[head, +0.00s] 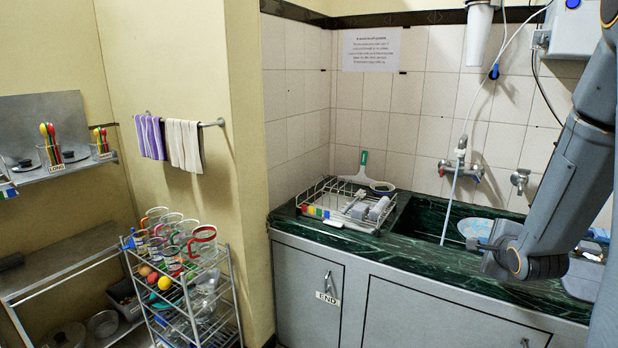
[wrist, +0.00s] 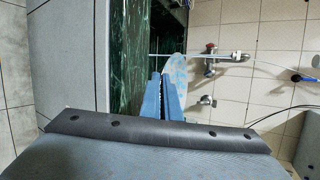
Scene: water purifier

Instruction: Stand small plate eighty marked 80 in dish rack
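The dish rack (head: 322,222), a wire rack, stands on the green counter left of the sink, with several small items in it. A pale blue and white plate (head: 477,227) shows over the sink in the head view, partly behind my gripper (head: 480,244). No mark 80 is readable on it. In the wrist view the plate (wrist: 178,70) is a narrow pale shape by the tips of my gripper (wrist: 162,76). The blue fingers are close together there. I cannot tell whether they pinch the plate's edge or sit beside it.
The sink (head: 432,222) is set into the dark green counter (head: 400,247), with a tap (head: 462,168) and a white hose above it. A green-handled squeegee (head: 362,168) leans behind the rack. A trolley (head: 190,300) with mugs stands left of the cabinet.

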